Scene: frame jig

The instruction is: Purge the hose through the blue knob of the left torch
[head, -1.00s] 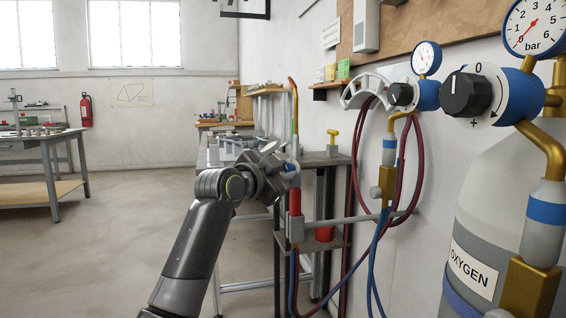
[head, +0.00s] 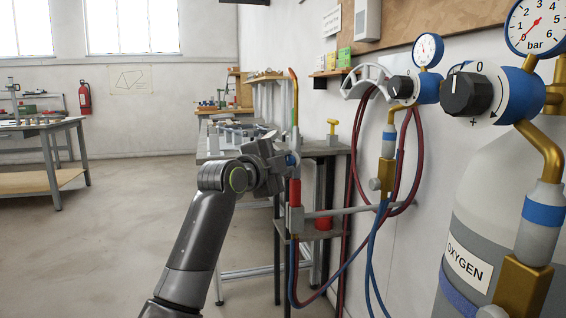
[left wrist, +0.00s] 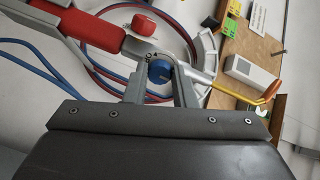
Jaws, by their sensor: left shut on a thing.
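The left torch stands upright in a grey holder, with a red handle (head: 295,192) and a thin neck ending in an orange tip (head: 293,78). Its small blue knob (left wrist: 160,71) sits at the torch's grey body, above the handle. My left gripper (head: 284,160) reaches it from the left. In the left wrist view, the two fingers of my left gripper (left wrist: 160,82) are on either side of the blue knob and shut on it. The red handle also shows at upper left there (left wrist: 90,28). My right gripper is in neither view.
A grey rail (head: 345,213) runs from the torch holder to the wall. Red and blue hoses (head: 352,265) hang below and loop over a white hook (head: 368,80). An oxygen cylinder (head: 472,220) with black regulator knob (head: 470,93) stands at right. The floor at left is clear.

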